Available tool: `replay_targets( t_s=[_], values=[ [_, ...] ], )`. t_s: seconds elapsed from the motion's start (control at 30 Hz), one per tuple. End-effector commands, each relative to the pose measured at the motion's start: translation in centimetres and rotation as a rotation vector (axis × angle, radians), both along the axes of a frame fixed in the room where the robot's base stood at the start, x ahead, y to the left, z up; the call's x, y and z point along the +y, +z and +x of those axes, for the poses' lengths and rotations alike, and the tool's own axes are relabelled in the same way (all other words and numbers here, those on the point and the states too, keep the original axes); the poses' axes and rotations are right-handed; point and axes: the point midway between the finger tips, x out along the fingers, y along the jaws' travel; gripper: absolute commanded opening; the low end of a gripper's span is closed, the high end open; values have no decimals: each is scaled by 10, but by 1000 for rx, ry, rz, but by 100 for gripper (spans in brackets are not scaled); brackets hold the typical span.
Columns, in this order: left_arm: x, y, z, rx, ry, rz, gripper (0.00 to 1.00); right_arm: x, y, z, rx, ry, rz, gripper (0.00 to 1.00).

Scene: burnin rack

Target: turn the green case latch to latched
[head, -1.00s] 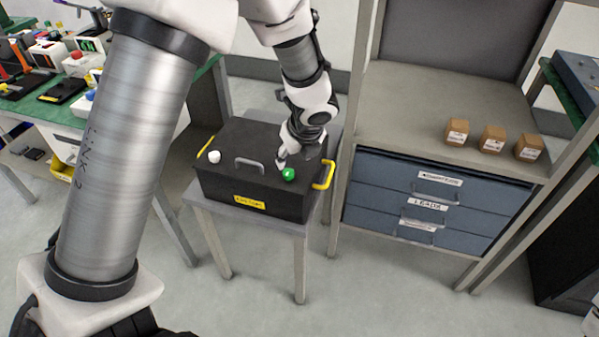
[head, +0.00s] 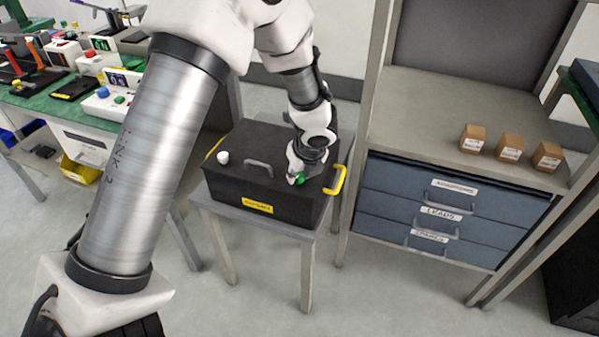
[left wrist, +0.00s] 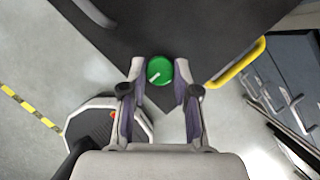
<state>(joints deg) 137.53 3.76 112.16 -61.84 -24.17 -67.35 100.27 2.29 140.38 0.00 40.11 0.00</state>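The green case latch (head: 300,179) is a round green knob near the front right corner of the black case (head: 235,190). It also shows in the left wrist view (left wrist: 159,71) with a pale line across its face, slanting. My left gripper (head: 294,177) is over it, pointing down. In the left wrist view the two fingers (left wrist: 160,88) are apart, one on each side of the knob. I cannot tell whether they touch it. In the head view the gripper partly covers the knob. My right gripper is not in view.
The case stands on a small grey table (head: 262,222). It has a white knob (head: 223,157), a grey top handle (head: 258,165) and a yellow side handle (head: 340,180). A shelf with blue drawers (head: 440,215) stands close on the right. A cluttered green bench (head: 50,105) is at the left.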

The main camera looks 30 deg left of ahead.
Motion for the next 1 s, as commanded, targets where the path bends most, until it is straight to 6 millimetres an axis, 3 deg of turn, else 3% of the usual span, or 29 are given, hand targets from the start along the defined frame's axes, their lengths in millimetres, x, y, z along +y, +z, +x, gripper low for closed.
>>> replay_targets(
  t_s=[0.47,1.0],
  values=[
    [-1,3,0,2,109,1,0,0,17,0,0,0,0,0],
    [-1,4,3,3,577,0,0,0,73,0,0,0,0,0]
  ],
)
